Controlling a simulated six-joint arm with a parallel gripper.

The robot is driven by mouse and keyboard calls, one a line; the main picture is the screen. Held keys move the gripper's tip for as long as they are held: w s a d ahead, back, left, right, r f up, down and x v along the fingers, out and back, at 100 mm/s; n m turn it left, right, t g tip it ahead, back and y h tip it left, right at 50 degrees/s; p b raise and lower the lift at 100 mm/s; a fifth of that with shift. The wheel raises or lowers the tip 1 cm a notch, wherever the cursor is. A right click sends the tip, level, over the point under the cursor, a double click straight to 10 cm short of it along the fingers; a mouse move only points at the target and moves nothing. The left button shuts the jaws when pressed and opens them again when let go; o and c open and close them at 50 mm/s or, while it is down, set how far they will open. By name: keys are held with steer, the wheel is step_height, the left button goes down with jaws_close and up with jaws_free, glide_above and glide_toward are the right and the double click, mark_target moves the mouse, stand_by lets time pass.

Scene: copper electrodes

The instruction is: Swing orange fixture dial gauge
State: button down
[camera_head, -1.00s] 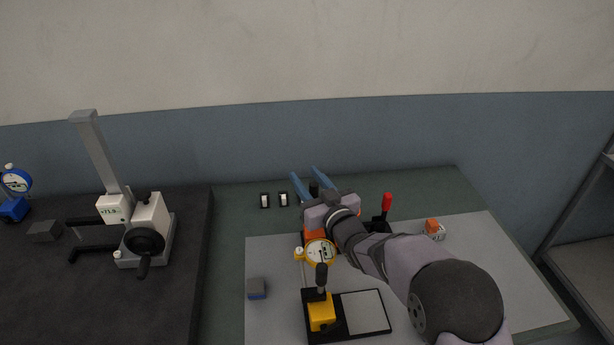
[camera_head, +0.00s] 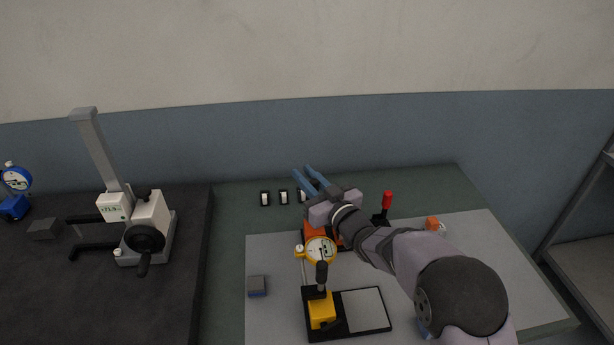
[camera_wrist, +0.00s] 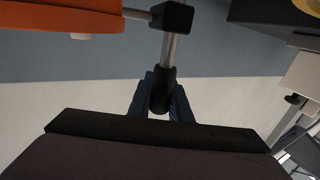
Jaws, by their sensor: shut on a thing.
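The orange fixture (camera_head: 309,231) stands on the light grey sheet, partly hidden behind my gripper and arm; an orange body (camera_wrist: 60,16) shows at top left in the wrist view. A thin rod runs from it to a black clamp on a steel rod. My gripper (camera_head: 304,171) points toward the wall. In the wrist view its blue fingers (camera_wrist: 160,100) are shut on the black knob (camera_wrist: 162,92) at the steel rod's end. A yellow-rimmed dial gauge (camera_head: 320,250) stands in front of the orange fixture, above a black base with a yellow block (camera_head: 321,313).
A red-topped lever (camera_head: 387,202) and a small orange-topped block (camera_head: 432,223) are to the right. Several switches (camera_head: 284,197) are behind. A grey-blue block (camera_head: 257,286) lies left. A white measuring stand (camera_head: 150,222) is on the dark table. The sheet's right side has free room.

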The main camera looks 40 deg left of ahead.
steer(key=n+g, duration=0.2)
steer(key=g, duration=0.2)
steer(key=s+n+g, duration=0.1)
steer(key=n+g, duration=0.2)
steer(key=g, duration=0.1)
steer(key=s+n+g, duration=0.1)
steer(key=n+g, duration=0.1)
steer(key=g, duration=0.1)
steer(key=shift+s+n+g+y, duration=0.25)
steer(key=shift+n+g+y, duration=0.05)
steer(key=shift+g+y, duration=0.1)
steer(key=shift+s+r+n+g+b, duration=0.1)
steer(key=shift+n+g+b, duration=0.2)
steer(key=c, duration=1.6)
jaws_free()
